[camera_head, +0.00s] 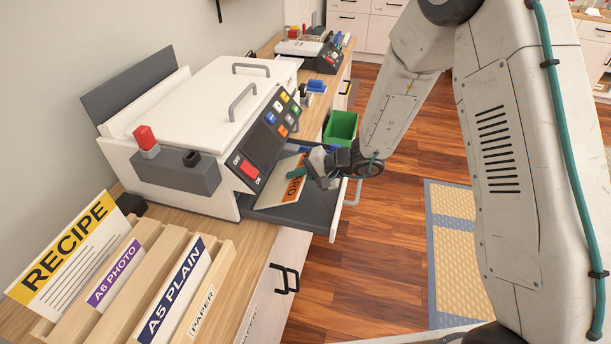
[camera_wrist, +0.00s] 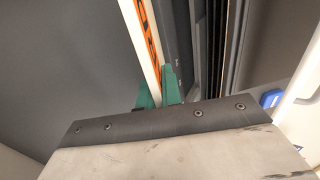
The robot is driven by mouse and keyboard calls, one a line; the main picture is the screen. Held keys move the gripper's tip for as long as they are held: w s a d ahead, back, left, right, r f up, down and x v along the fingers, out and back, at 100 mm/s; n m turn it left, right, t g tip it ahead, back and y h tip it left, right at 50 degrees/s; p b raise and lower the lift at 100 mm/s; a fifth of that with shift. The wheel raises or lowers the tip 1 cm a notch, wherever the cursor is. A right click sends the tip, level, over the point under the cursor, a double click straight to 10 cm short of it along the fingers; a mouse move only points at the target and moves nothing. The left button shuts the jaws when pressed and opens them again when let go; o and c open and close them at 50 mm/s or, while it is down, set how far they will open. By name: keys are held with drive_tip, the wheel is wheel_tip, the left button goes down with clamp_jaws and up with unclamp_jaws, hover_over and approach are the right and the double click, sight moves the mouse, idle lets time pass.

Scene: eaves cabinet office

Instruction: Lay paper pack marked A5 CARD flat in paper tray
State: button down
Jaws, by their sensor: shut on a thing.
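The A5 CARD pack (camera_head: 283,185) is white with an orange band whose visible letters end in "RD". My gripper (camera_head: 297,174) is shut on its edge, and the pack is tilted over the dark grey paper tray (camera_head: 304,214) at the front of the white printer. I cannot tell whether the pack touches the tray. In the wrist view the green fingertips (camera_wrist: 160,88) pinch the pack (camera_wrist: 142,40), which is seen nearly edge-on. The gripper covers part of the band's lettering.
The white printer (camera_head: 205,105) with its button panel (camera_head: 272,130) stands just behind the tray. A wooden rack (camera_head: 140,250) holds A6 PHOTO (camera_head: 115,275) and A5 PLAIN (camera_head: 176,290) packs at front left, beside a RECIPE sheet (camera_head: 70,255). A green bin (camera_head: 341,128) is beyond the tray.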

drive_tip(key=shift+w+a, duration=0.15)
drive_tip(key=shift+a, duration=0.2)
drive_tip(key=c, duration=0.9)
unclamp_jaws()
drive_tip(key=s+d+r, duration=0.2)
drive_tip(key=d+r, duration=0.5)
drive_tip(key=r, duration=0.3)
drive_tip(key=shift+s+r, duration=0.3)
idle(0.6)
idle(0.8)
